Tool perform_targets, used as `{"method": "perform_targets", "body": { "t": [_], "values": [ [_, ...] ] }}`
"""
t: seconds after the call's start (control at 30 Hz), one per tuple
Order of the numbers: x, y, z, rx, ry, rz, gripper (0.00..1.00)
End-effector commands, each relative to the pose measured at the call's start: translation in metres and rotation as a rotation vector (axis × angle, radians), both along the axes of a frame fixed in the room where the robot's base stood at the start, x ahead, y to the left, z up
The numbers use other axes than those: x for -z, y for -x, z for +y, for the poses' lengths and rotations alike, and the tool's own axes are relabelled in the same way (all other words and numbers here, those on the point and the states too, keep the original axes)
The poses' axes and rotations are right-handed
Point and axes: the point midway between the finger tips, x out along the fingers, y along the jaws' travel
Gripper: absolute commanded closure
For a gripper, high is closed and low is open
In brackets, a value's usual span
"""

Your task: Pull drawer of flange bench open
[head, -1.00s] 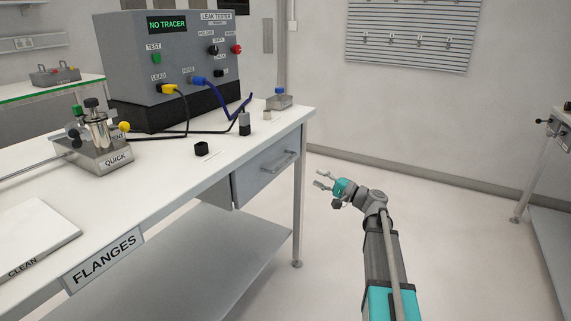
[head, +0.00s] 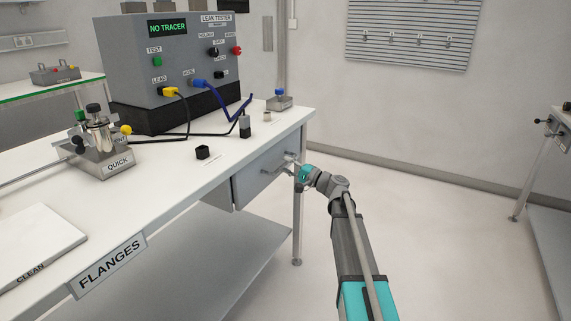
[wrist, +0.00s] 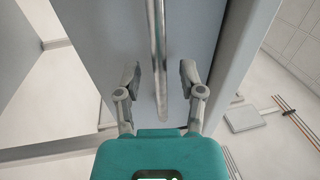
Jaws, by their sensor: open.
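The flange bench (head: 170,190) has a white top and a "FLANGES" sign on its front. Its grey drawer (head: 255,182) is under the right end of the top and appears shut. A metal bar handle (head: 270,167) runs across the drawer front, partly hidden by my gripper. My gripper (head: 292,165) is at the right end of the handle. In the wrist view my gripper (wrist: 160,80) is open, with one finger on each side of the handle (wrist: 157,50). I cannot tell whether either finger touches it.
A leak tester (head: 175,60) with yellow and blue leads, and a "QUICK" fixture (head: 104,155), stand on the bench top. A bench leg (head: 298,220) is close to my arm. The floor (head: 430,230) to the right is clear.

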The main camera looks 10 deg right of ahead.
Motion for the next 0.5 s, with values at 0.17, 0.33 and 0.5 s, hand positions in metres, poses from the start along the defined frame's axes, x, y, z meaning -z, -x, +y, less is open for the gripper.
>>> {"method": "perform_targets", "body": {
  "t": [0.17, 0.33, 0.5],
  "values": [
    [-0.0015, -0.0047, 0.0058, 0.0, 0.0, 0.0, 0.49],
    [-0.0014, -0.0049, 0.0062, 0.0, 0.0, 0.0, 0.49],
    [-0.0014, -0.0047, 0.0061, 0.0, 0.0, 0.0, 0.58]
  ]
}}
